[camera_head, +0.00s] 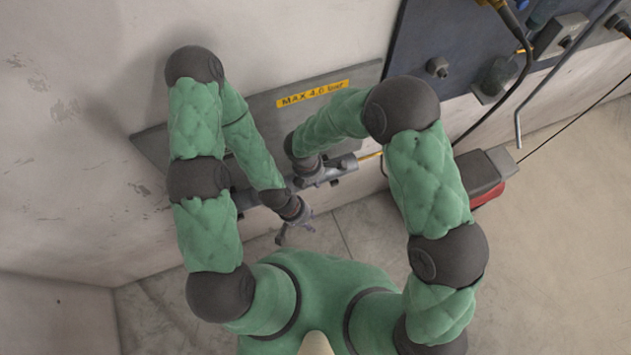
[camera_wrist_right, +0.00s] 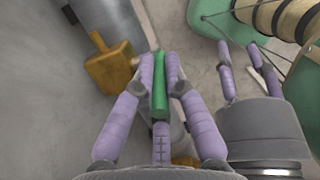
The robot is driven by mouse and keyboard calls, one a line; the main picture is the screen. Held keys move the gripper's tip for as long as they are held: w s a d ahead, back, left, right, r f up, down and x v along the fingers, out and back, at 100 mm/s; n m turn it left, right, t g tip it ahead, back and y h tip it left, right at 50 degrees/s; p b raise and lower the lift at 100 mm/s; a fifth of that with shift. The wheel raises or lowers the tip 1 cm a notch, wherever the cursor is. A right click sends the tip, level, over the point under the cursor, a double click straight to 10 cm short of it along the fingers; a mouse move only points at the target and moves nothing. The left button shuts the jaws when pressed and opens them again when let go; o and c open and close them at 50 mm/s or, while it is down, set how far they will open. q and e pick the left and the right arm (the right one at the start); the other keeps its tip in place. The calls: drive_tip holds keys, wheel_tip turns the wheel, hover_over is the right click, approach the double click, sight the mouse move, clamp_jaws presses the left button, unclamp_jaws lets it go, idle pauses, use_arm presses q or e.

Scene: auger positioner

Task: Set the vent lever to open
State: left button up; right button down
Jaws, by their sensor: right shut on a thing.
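In the right wrist view my right gripper (camera_wrist_right: 159,72) is shut around a green bar-shaped handle (camera_wrist_right: 160,92), which I take to be the vent lever; no label on it shows. The handle lies between its purple fingers. In the head view my right gripper (camera_head: 316,180) is at the grey pipe below the plate, and the handle is hidden there by my arm. My left gripper (camera_head: 295,233) hangs empty beside the pipe, its fingers apart. It also shows at the right in the right wrist view (camera_wrist_right: 246,74).
A grey plate (camera_head: 360,78) with a yellow "MAX 4.0 bar" label (camera_head: 312,93) is on the wall. A dark panel (camera_head: 460,45) with cables and a grey-red box (camera_head: 484,178) stand at the right.

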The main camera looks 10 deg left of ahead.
drive_tip(key=shift+s+a+t+h+b, duration=0.1)
drive_tip(key=shift+a+t+h+b, duration=0.05)
drive_tip(key=shift+t+h+b, duration=0.2)
drive_tip(key=c, duration=1.3)
unclamp_jaws()
wheel_tip(320, 180, up, 10)
drive_tip(key=shift+f, duration=0.1)
